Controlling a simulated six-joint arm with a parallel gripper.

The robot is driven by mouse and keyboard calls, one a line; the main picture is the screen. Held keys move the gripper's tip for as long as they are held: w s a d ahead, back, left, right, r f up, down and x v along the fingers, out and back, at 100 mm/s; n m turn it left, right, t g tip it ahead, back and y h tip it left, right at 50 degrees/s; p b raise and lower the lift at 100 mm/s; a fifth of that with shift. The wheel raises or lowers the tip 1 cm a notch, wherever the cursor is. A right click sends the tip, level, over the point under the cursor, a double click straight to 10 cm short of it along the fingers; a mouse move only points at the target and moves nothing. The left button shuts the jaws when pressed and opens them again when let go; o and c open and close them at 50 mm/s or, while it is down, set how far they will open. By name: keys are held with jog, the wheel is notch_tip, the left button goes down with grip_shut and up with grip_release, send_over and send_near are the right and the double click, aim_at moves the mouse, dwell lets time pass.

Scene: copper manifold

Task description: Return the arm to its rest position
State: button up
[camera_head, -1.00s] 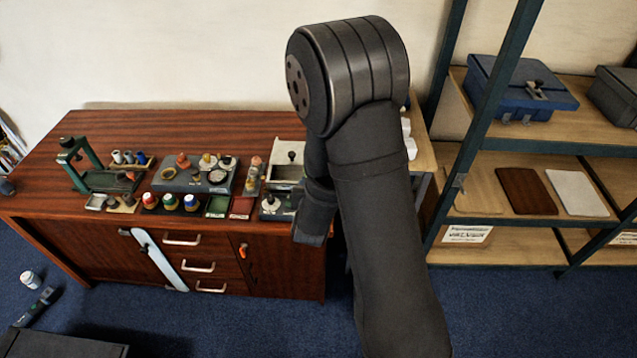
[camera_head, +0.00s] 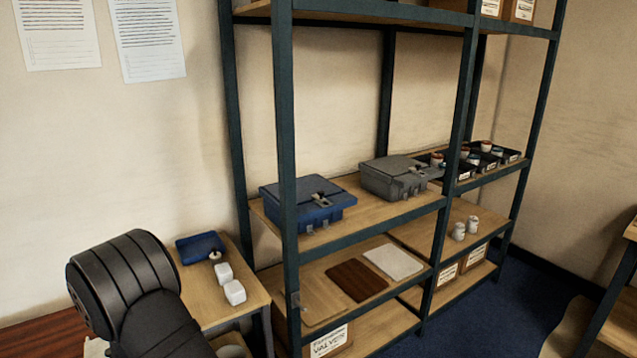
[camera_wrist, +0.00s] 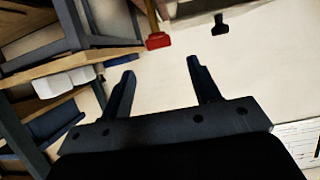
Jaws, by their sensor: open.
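My arm's dark, ribbed joint shows at the lower left of the head view, beside a small wooden side table (camera_head: 205,300). My gripper is outside the head view. In the wrist view my gripper (camera_wrist: 160,85) has its two dark fingers spread apart with nothing between them. Beyond the fingers is the pale wall (camera_wrist: 155,115). A red-ended object (camera_wrist: 157,41) and a small dark object (camera_wrist: 220,26) show past the fingertips, apart from them; I cannot tell what they are.
A dark metal shelf rack (camera_head: 287,200) stands right of my arm, holding a blue case (camera_head: 307,204) and a grey case (camera_head: 397,176). The side table carries a blue tray (camera_head: 201,246) and white blocks (camera_head: 234,292). Blue floor (camera_head: 520,300) is clear at right.

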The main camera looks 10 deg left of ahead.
jog(key=x, duration=0.7)
jog(key=v, duration=1.7)
jog(key=x, duration=1.7)
jog(key=shift+w+f, duration=0.1)
jog(key=shift+w, duration=0.1)
jog(key=shift+n+g+y, duration=0.4)
jog(key=shift+n+y, duration=0.1)
jog(key=shift+n, duration=0.1)
jog(key=shift+n+g+y, duration=0.4)
jog(key=shift+n+g, duration=0.1)
jog(key=shift+w+d+n+g+y, duration=0.1)
jog(key=shift+n+g+y, duration=0.35)
jog(key=shift+n+g, duration=0.45)
jog(key=shift+w+d+n+g+y, duration=0.15)
jog(key=shift+n+g+y, duration=0.3)
jog(key=shift+n+g, duration=0.4)
jog(key=v, duration=1.1)
jog(key=shift+o, duration=0.4)
